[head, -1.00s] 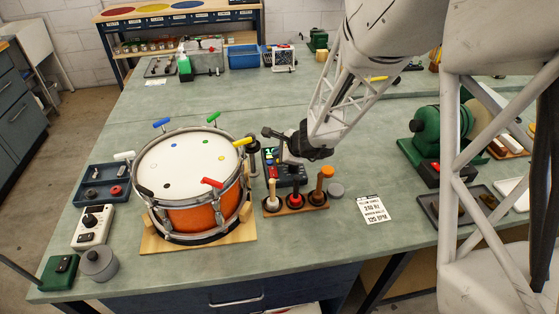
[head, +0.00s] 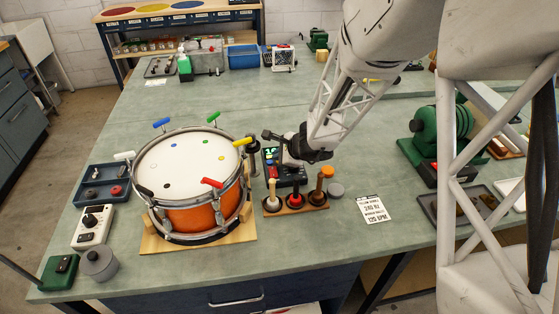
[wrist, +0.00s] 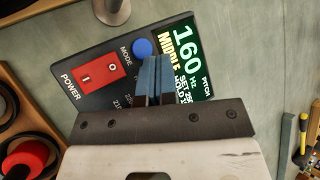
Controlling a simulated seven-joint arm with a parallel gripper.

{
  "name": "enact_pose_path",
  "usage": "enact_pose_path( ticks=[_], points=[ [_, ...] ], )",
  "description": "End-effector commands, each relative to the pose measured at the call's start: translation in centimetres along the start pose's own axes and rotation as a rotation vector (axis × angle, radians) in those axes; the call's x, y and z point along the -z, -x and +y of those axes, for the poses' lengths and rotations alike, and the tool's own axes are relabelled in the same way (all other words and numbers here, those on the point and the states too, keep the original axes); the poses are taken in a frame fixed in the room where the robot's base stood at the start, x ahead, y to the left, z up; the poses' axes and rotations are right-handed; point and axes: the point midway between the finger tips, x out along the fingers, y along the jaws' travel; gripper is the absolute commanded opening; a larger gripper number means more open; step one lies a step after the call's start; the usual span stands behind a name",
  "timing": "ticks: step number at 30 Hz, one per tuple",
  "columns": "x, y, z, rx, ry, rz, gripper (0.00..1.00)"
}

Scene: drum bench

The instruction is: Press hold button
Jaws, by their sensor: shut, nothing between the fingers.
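The dark control box (head: 284,178) stands on the bench just right of the drum. In the wrist view it has a red power switch (wrist: 100,75), a blue mode button (wrist: 142,47) and a green display (wrist: 190,60) reading 160 Hz, "Middle" and a partly covered line with "Hold". My gripper (wrist: 153,62) is shut and empty, its fingers over the box face between the blue button and the display. No button marked hold shows; the fingers and gripper body cover part of the face. Whether the fingertips touch the box I cannot tell.
The drum (head: 188,165) with coloured clips stands close on the left. A wooden rack (head: 296,204) with upright handled tools stands in front of the box. A printed card (head: 374,209) lies to the right.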

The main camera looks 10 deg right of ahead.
Motion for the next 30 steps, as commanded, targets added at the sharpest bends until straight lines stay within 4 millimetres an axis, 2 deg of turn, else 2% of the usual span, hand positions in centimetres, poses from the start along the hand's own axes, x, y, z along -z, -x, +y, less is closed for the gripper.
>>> enact_pose_path(
  ticks=[30],
  points=[
    [-0.71, 0.97, -0.71, 0.001, 0.001, 0.000, 0.00]
  ],
)
